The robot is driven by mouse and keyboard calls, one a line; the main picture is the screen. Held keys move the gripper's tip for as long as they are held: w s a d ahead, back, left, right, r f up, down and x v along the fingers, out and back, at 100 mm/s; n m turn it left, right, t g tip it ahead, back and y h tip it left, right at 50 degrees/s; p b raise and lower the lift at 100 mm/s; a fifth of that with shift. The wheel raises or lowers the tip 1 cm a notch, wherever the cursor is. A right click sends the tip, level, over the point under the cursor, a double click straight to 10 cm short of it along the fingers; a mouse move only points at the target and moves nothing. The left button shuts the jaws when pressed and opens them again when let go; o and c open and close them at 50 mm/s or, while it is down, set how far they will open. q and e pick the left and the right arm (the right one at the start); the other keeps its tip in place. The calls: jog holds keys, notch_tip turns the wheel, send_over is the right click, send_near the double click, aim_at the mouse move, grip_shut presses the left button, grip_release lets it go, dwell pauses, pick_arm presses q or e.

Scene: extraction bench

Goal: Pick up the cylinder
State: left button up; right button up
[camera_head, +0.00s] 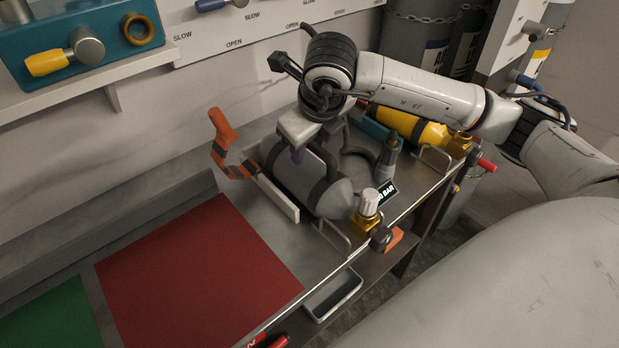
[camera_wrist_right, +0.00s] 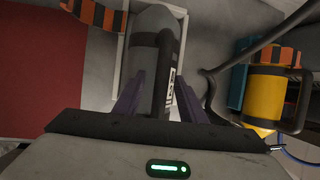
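A grey cylinder (camera_head: 336,196) with dark bands lies on the bench in a white-edged cradle, its valve end toward the front right. It also shows in the wrist view (camera_wrist_right: 152,28), with a dark bar-like handle (camera_wrist_right: 166,80) along it. My right gripper (camera_head: 299,156) is over the grey cylinder. In the wrist view its purple fingers (camera_wrist_right: 160,95) stand apart, one each side of the handle, with gaps visible. A yellow cylinder (camera_head: 420,131) lies farther right and also shows in the wrist view (camera_wrist_right: 262,98). My left gripper is out of view.
An orange-and-black strap (camera_head: 226,150) stands left of the grey cylinder. A red mat (camera_head: 195,275) and a green mat (camera_head: 50,318) lie to the left, clear. A brass valve with a white knob (camera_head: 370,203) is at the front. A shelf with tools (camera_head: 85,88) is upper left.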

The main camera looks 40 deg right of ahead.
grip_shut()
jog(key=shift+a+f, duration=0.1)
dwell(1.3)
jog(key=shift+w+r, duration=0.15)
jog(key=shift+r, duration=0.15)
